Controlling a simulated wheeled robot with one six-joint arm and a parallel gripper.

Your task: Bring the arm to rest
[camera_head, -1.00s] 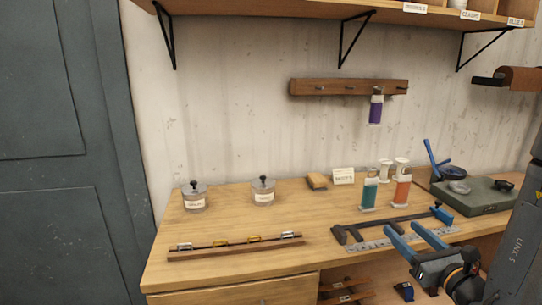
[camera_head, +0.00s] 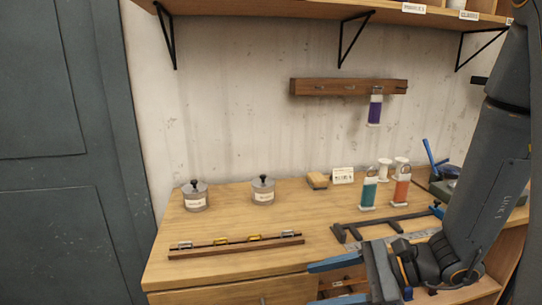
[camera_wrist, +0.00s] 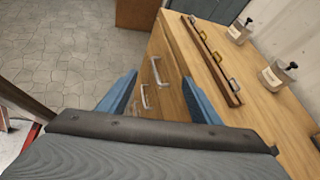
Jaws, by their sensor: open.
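My gripper (camera_head: 338,281) is at the lower right of the head view, in front of the bench's front edge. Its two blue fingers point left and are apart, with nothing between them. In the wrist view my gripper (camera_wrist: 160,97) shows its fingers spread wide, with the drawer front and floor beyond them. My arm bends down from the upper right and hides part of the bench's right end.
Floor (camera_wrist: 75,50) left of the bench is clear.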

